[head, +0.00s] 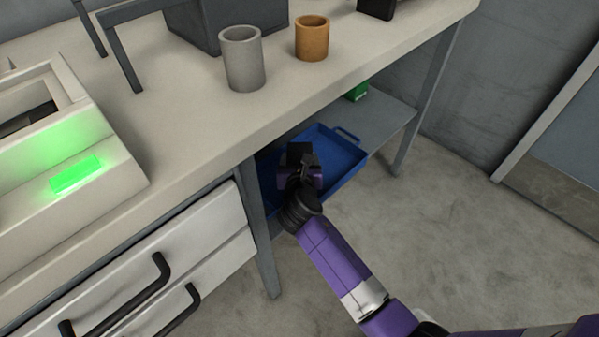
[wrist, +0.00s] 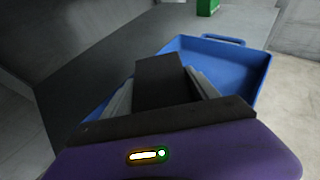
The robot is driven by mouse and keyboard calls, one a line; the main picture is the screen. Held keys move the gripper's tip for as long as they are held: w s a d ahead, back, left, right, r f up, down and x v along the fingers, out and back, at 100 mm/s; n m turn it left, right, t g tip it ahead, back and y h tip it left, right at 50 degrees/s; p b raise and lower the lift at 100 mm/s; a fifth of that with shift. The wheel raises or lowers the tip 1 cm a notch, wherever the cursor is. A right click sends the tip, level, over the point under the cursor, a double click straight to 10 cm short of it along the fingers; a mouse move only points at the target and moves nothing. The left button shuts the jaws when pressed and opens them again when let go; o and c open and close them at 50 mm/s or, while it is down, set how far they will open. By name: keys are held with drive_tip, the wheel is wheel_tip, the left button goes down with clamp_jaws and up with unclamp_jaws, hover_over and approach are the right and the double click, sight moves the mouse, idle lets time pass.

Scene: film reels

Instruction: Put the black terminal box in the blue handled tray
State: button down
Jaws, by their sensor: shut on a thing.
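The blue handled tray (head: 343,161) sits on the lower shelf under the workbench, and its handle shows at the far right corner. It also shows in the wrist view (wrist: 242,72). My gripper (head: 302,158) is over the tray's left part. In the wrist view my gripper (wrist: 165,90) is shut on the black terminal box (wrist: 160,72), with a grey finger on each side of it. The box also shows in the head view (head: 300,152). I cannot tell whether the box touches the tray floor. My gripper hides part of the tray.
A green box (head: 357,92) stands on the shelf (head: 385,124) behind the tray. The bench top (head: 190,120) overhangs the shelf, with a grey cup (head: 242,60) and an orange cup (head: 312,39) on it. Drawers (head: 150,275) are at the left. A bench leg (head: 266,250) stands near my arm.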

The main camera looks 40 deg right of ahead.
wheel_tip(320, 180, down, 4)
drive_tip(key=shift+f+b, duration=0.2)
drive_tip(key=shift+b, duration=1.05)
drive_tip(key=shift+c, duration=1.1)
unclamp_jaws()
drive_tip(key=shift+f, duration=0.15)
